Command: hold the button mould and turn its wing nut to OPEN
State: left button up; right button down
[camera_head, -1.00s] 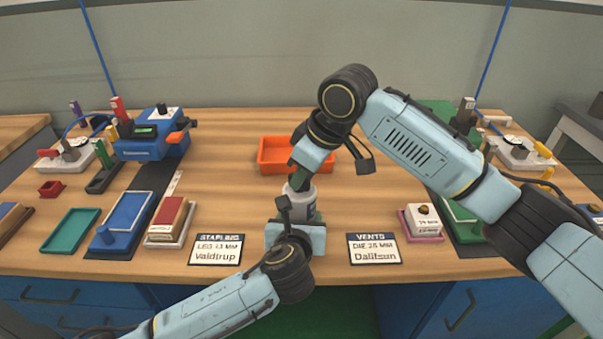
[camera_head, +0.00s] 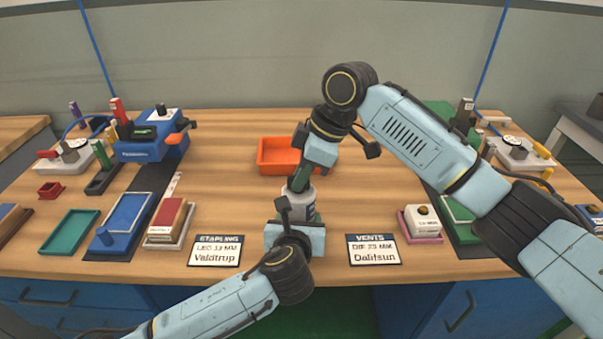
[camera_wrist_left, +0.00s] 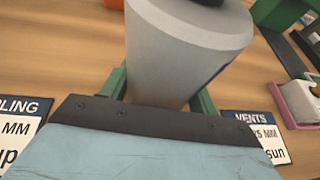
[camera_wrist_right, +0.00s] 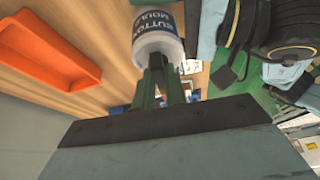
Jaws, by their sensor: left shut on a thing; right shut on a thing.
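The button mould (camera_head: 302,204) is a grey cylinder standing upright near the table's front middle. It fills the top of the left wrist view (camera_wrist_left: 180,50), and its "BUTTON MOULD" label shows in the right wrist view (camera_wrist_right: 153,22). My left gripper (camera_head: 296,218) comes from the front and is shut around the mould's body, with a green finger on each side. My right gripper (camera_head: 299,184) reaches down from above and is shut at the mould's top, on the wing nut (camera_wrist_right: 158,62). The fingers mostly hide the nut, so its angle and any OPEN mark cannot be read.
An orange tray (camera_head: 264,166) lies empty behind the mould. Two name cards, left (camera_head: 216,251) and right (camera_head: 374,249), flank it. A red-topped block (camera_head: 167,217) and blue tray (camera_head: 124,222) are left; a white box on a pink tray (camera_head: 421,222) is right.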

pick_arm(q)
jog(key=shift+r, duration=0.1)
pick_arm(e)
jog(key=c, duration=1.4)
grip_release()
jog(key=shift+c, duration=0.2)
jog(key=v, duration=1.2)
pick_arm(q)
jog(key=o, duration=1.5)
jog(key=shift+o, duration=0.2)
